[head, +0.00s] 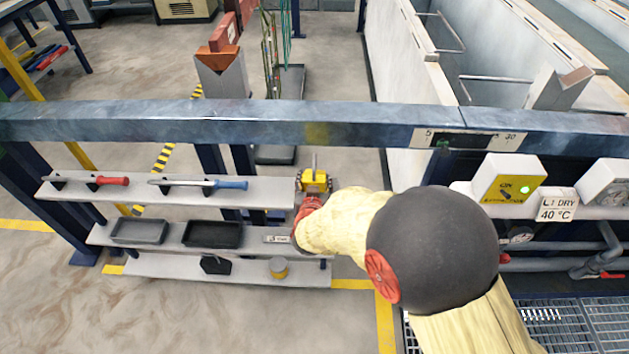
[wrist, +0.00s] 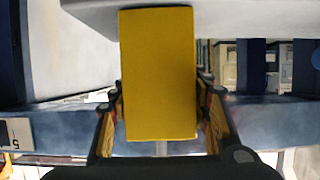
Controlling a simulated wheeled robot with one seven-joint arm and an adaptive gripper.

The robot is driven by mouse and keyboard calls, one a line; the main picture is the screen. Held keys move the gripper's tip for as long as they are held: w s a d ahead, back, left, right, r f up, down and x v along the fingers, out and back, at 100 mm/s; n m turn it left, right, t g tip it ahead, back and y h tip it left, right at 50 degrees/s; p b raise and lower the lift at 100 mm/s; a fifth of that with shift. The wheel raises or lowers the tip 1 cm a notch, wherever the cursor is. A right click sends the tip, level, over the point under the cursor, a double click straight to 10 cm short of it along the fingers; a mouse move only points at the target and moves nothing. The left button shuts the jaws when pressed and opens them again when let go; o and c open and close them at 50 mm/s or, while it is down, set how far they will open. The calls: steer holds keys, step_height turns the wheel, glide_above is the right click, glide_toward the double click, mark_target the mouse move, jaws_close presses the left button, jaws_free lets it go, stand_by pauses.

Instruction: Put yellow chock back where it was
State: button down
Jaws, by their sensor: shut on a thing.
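The yellow chock (head: 315,182) is between the fingers of my gripper (head: 312,189), just past the right end of the top shelf and below the blue beam in the head view. In the wrist view the chock (wrist: 158,72) is a plain yellow block filling the space between the two fingers of my gripper (wrist: 161,108). My gripper is shut on it. Its upper end lies in front of a pale grey surface; I cannot tell whether they touch. My arm hides part of the gripper in the head view.
The top shelf (head: 268,194) holds red- and blue-handled tools. The middle shelf (head: 105,235) holds two dark trays. Tanks stand right.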

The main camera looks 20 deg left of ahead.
steer(key=c, duration=0.9)
jaws_free()
steer(key=shift+f, duration=0.1)
steer(key=shift+s+r, duration=0.1)
steer(key=shift+r, duration=0.15)
steer(key=p+v, duration=0.4)
steer(key=v, duration=0.8)
steer(key=shift+f, duration=0.15)
